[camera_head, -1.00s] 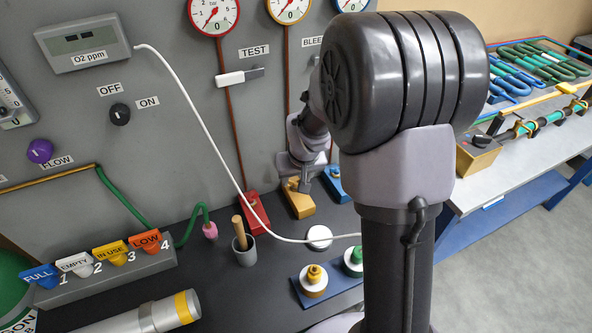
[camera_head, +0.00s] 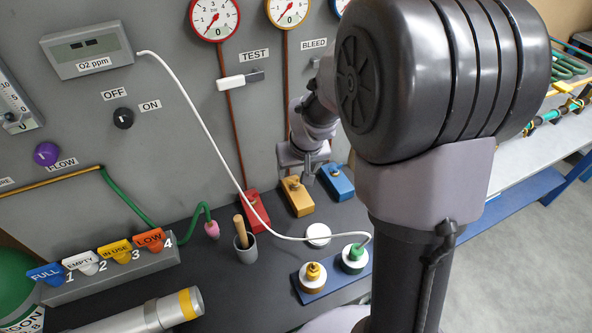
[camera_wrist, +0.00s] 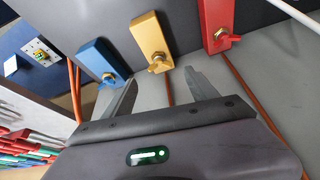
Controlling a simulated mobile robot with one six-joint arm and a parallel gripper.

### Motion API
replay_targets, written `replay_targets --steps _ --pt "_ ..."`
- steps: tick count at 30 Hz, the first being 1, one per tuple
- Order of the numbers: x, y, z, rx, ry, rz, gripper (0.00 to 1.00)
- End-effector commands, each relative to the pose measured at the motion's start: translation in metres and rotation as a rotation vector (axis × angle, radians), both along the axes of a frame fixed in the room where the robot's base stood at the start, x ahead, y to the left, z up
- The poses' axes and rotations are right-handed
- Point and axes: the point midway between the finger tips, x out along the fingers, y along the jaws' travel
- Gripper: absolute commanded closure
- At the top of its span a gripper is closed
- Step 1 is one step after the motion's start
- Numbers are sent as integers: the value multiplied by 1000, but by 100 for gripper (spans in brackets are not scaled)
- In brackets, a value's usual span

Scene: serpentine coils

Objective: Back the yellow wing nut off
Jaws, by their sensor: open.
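The yellow wing nut (camera_wrist: 158,64) sits on the front end of a yellow block (camera_wrist: 150,36) in the wrist view. It lies just beyond my gripper (camera_wrist: 161,77), roughly in line with the gap between the two fingers. The fingers are spread wide with nothing between them. In the head view my gripper (camera_head: 299,172) hangs at the yellow block (camera_head: 299,201), close to the nut (camera_head: 293,184), which shows small and partly unclear there. I cannot tell the exact gap between fingers and nut.
A red block (camera_wrist: 217,22) with a red wing nut (camera_wrist: 229,40) and a blue block (camera_wrist: 98,58) with its own nut (camera_wrist: 109,79) flank the yellow one. A white hose (camera_head: 290,237), a cup (camera_head: 245,248) and a blue base with fittings (camera_head: 322,292) lie nearby.

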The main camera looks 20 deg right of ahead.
Motion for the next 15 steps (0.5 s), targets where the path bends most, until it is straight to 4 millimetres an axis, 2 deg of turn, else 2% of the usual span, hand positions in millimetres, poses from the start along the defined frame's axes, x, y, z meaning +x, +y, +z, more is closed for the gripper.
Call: replay_targets --steps 1,6,10,15 --pt "-5 1 22 0 -4 -1 33" --pt "-25 4 69 0 -3 -1 33" --pt "-36 6 94 0 -2 0 33" --pt "-43 7 106 1 1 -1 33"
